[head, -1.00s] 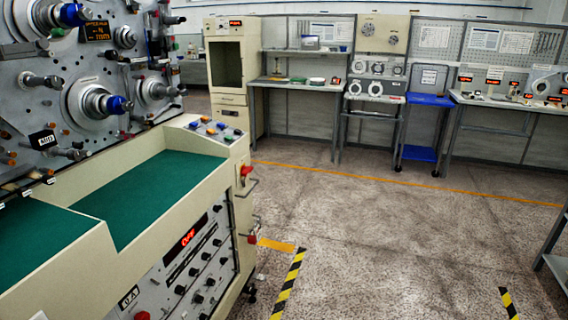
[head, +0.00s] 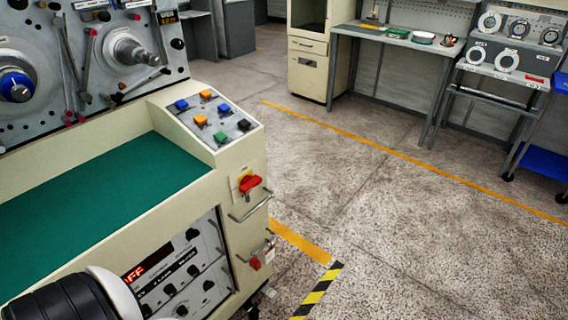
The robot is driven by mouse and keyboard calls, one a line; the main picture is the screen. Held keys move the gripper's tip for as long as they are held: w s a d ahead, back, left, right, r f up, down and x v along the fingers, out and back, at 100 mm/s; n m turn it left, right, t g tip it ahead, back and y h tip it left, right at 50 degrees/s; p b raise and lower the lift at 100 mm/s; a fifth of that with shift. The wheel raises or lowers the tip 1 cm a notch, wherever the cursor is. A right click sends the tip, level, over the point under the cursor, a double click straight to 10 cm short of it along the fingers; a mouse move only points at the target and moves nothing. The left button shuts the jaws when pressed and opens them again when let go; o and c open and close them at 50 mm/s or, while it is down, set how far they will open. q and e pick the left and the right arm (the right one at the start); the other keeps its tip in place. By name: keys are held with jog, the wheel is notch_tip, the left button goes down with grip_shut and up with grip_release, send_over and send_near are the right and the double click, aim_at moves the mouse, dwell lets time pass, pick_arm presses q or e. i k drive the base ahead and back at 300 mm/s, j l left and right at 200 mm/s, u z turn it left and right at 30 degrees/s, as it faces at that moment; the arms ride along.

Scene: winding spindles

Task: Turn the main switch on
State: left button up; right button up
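The main switch appears to be the red rotary handle (head: 249,184) on a yellow plate, on the end face of the cream winding machine (head: 190,95). Its handle lies roughly sideways, slightly tilted. A red-lit display (head: 147,272) on the machine's front panel is partly hidden and shows "FF". A black and white rounded part, likely my own arm, covers the lower left corner. Neither gripper is in view.
A sloped panel with coloured buttons (head: 211,122) sits above the switch. A metal bar handle (head: 250,207) and a smaller red knob (head: 255,263) are below it. The speckled floor (head: 400,250) to the right is open. Benches stand at the back.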

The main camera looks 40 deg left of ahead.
aim_at(247, 183)
jog(key=i+u, duration=0.3)
jog(key=i+l+u, duration=0.3)
jog(key=i, duration=0.15)
jog(key=i+l+u, duration=0.15)
jog(key=i+u, duration=0.15)
jog(key=i+l, duration=0.05)
jog(key=i, duration=0.05)
